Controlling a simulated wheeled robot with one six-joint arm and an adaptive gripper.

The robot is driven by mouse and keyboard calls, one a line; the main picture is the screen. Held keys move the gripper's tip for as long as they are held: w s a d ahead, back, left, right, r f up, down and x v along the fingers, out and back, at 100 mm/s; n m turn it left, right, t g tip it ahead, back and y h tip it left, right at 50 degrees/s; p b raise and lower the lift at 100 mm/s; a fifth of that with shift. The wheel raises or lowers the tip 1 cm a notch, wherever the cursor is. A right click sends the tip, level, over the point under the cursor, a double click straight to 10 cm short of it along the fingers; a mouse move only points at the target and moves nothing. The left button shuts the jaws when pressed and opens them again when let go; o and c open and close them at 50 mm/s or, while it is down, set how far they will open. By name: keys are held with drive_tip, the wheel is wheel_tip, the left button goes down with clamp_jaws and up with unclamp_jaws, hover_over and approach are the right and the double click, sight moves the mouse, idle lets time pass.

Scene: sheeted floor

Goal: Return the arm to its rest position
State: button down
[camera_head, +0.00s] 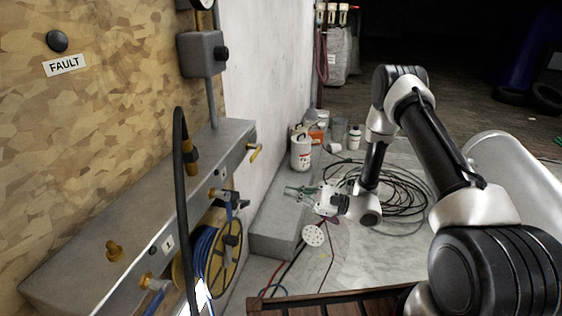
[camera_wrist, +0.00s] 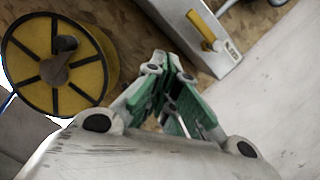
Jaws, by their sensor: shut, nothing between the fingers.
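My arm reaches from the right of the head view toward the wall, with its elbow raised. My gripper (camera_head: 297,191) is at the arm's end, near the middle of that view, pointing left toward the panel. It appears over or in front of the grey block along the wall. In the wrist view my gripper (camera_wrist: 176,70) has green-padded fingers drawn together at the tips. It is shut and holds nothing.
A grey metal manifold (camera_head: 95,225) with valves and hoses juts from the wooden panel (camera_head: 100,90). A yellow hose reel (camera_head: 225,255) hangs below it; it also shows in the wrist view (camera_wrist: 85,70). A white canister (camera_head: 301,155) and coiled black cable (camera_head: 400,190) lie beyond.

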drive_tip(key=s+f+g+h, duration=0.2)
drive_tip(key=s+f+g, duration=0.3)
drive_tip(key=s, duration=0.4)
drive_tip(key=s+d+r+n+g+h, duration=0.5)
drive_tip(key=s+d+r+n+g, duration=0.1)
drive_tip(key=s+d, duration=0.2)
drive_tip(key=s+d+r+n+t+h, duration=0.4)
drive_tip(key=d+r+n+h, duration=0.3)
drive_tip(key=d+r+h, duration=0.65)
drive_tip(key=s+d+r+n+t, duration=0.1)
drive_tip(key=s+d+r+t, duration=0.1)
drive_tip(key=r, duration=0.5)
drive_tip(key=s+d+r+t, duration=0.2)
drive_tip(key=d+r+t, duration=0.1)
drive_tip(key=r, duration=0.3)
drive_tip(key=shift+r+n+t+y, duration=0.35)
drive_tip(key=shift+n+t, duration=0.05)
drive_tip(key=shift+t, duration=0.5)
drive_tip(key=shift+s, duration=0.1)
